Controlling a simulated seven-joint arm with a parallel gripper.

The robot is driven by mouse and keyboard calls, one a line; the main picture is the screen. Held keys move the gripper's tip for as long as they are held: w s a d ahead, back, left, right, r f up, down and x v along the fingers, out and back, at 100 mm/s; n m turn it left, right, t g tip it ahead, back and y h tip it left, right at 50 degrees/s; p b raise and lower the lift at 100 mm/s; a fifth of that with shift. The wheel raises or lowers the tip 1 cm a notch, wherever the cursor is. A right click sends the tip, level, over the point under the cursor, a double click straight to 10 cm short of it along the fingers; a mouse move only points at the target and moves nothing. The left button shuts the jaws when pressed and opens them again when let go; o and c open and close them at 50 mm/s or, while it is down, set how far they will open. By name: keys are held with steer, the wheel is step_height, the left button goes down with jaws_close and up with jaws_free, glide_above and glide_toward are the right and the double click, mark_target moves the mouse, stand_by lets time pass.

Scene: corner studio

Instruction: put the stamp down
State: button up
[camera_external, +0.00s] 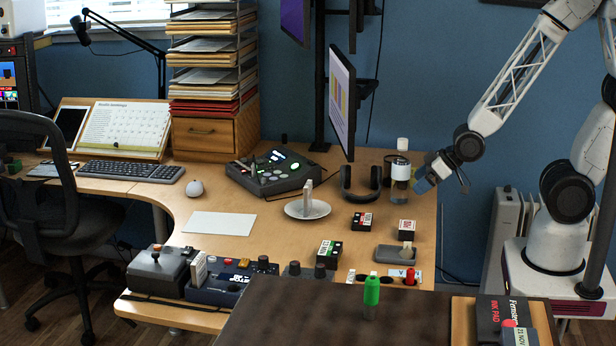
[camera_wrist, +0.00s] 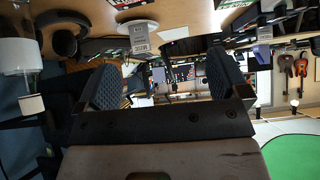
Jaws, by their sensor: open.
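My gripper (camera_external: 448,174) is open and empty, in the air at the right edge of the desk, beside a clear jar. In the wrist view my gripper (camera_wrist: 165,78) shows two blue textured pads wide apart with nothing between them. A small red-knobbed piece (camera_external: 410,277), which looks like a stamp, stands at the desk's front right on or beside a white card (camera_external: 396,272). A green-topped piece (camera_external: 371,291) stands upright on the dark front surface (camera_external: 290,318). I cannot tell for certain which piece is the stamp.
A grey tray (camera_external: 388,253) and small labelled boxes (camera_external: 361,220) lie on the right of the desk. The clear jar (camera_external: 400,180) and black headphones (camera_external: 361,183) stand near my gripper. A white sheet (camera_external: 219,225) lies mid-desk. An ink pad box (camera_external: 490,311) lies at front right.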

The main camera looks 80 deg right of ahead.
steer(key=s+r+g, duration=0.3)
steer(key=s+r, duration=0.4)
steer(key=r, duration=0.4)
steer(key=s+d+r+g, duration=0.1)
steer(key=s+r+g, duration=0.2)
steer(key=s+r, duration=0.4)
steer(key=v, duration=0.3)
steer(key=shift+w+r, duration=0.2)
steer(key=shift+r, duration=0.2)
steer(key=shift+c, duration=1.1)
